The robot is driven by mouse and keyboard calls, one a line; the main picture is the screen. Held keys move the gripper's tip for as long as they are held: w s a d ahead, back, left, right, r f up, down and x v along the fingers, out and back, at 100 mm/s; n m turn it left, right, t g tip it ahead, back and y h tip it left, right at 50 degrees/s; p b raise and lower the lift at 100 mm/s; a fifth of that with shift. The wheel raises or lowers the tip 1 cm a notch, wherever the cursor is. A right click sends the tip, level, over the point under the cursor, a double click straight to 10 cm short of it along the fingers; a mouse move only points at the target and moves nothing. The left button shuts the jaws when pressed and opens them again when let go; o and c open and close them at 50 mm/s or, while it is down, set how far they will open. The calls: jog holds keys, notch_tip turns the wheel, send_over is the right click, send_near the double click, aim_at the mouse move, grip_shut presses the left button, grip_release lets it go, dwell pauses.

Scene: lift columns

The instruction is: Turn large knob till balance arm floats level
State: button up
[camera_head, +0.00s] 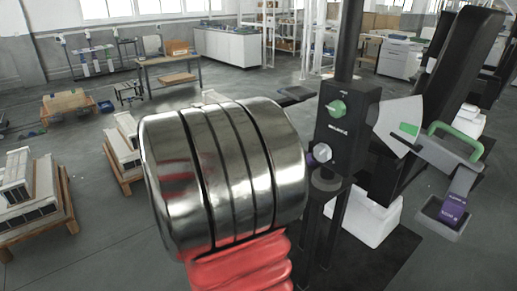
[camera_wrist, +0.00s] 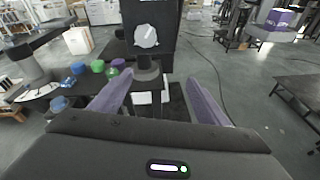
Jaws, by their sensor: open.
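A black upright box (camera_head: 346,128) carries a green knob (camera_head: 337,109) and a silver-grey knob (camera_head: 321,152). In the wrist view a large pale grey knob (camera_wrist: 146,36) is on the box's face, ahead of my gripper. My gripper (camera_wrist: 160,76) is open, its two purple fingers apart with nothing held between them; they appear short of the knob. The balance arm (camera_head: 450,160) is grey and slopes down to the right, with a green handle (camera_head: 455,139). A purple block (camera_head: 453,208) sits in the tray at its end. A pale fan-shaped plate (camera_head: 396,122) has a green mark.
A black post (camera_head: 349,40) rises above the box. White blocks (camera_head: 362,215) stand on the floor behind it. A wooden bench (camera_head: 168,65) and low pallets (camera_head: 40,205) stand to the left. In the wrist view a dark table (camera_wrist: 300,90) is at right.

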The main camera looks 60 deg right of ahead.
aim_at(319, 155)
jog(key=d+n+h, duration=0.3)
jog(key=d+n, duration=0.1)
jog(key=d, duration=0.3)
jog(key=shift+s+d+f+n, duration=0.25)
jog(key=shift+d+f+n, duration=0.05)
jog(key=shift+f+n, duration=0.1)
jog(key=x, duration=1.3)
jog(key=shift+s+d, duration=0.2)
jog(key=shift+d, duration=0.15)
jog(key=shift+c, duration=0.5)
jog(key=c, duration=0.9)
jog(key=shift+a, duration=0.25)
jog(key=shift+c, duration=0.2)
jog(key=shift+d, duration=0.15)
